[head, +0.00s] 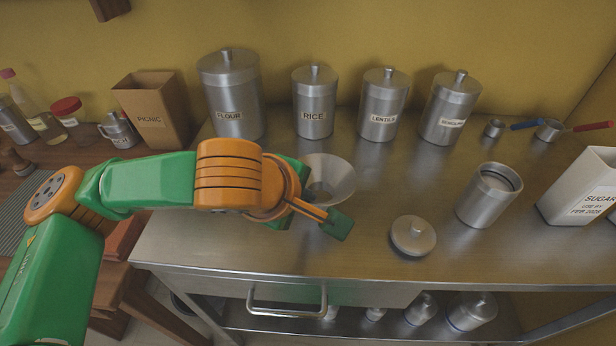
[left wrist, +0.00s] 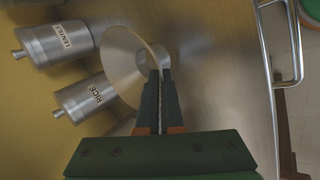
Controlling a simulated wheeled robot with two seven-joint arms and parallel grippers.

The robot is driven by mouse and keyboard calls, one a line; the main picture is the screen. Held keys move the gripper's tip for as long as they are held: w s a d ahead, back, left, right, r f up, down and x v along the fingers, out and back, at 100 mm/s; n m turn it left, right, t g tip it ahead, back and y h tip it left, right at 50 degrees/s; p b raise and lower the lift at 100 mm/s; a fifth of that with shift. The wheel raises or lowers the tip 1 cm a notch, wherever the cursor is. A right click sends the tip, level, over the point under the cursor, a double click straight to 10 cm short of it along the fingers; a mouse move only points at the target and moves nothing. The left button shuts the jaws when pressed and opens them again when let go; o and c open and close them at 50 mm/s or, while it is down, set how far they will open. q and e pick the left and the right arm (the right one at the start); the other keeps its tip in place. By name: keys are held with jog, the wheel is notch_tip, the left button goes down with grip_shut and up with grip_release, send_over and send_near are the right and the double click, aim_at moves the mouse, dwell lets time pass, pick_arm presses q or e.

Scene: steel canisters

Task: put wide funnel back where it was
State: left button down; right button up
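The wide funnel (head: 334,176) is a pale metal cone with its wide mouth up, in the middle of the steel counter, in front of the rice canister. My left gripper (head: 338,222) is at its near side and covers part of it. In the left wrist view the funnel (left wrist: 122,62) lies just beyond the fingertips. My left gripper (left wrist: 160,74) has its fingers nearly together there, with the funnel's wall running between them. Whether the funnel touches the counter is hard to tell. My right gripper is in neither view.
Flour (head: 232,95), rice (head: 314,103), lentils (head: 384,106) and semolina (head: 449,108) canisters line the back. An open canister (head: 487,200), its loose lid (head: 413,236) and a sugar box (head: 583,190) stand to the right. Measuring cups (head: 548,130) lie behind.

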pick_arm(q)
jog(key=shift+f, duration=0.65)
jog(key=shift+f, duration=0.1)
jog(key=c, duration=1.1)
grip_release()
jog(key=shift+r, duration=0.3)
jog(key=v, duration=1.1)
jog(key=shift+s+a+r+p, duration=0.15)
jog(key=shift+s+r+p, duration=0.1)
jog(key=shift+p, duration=0.15)
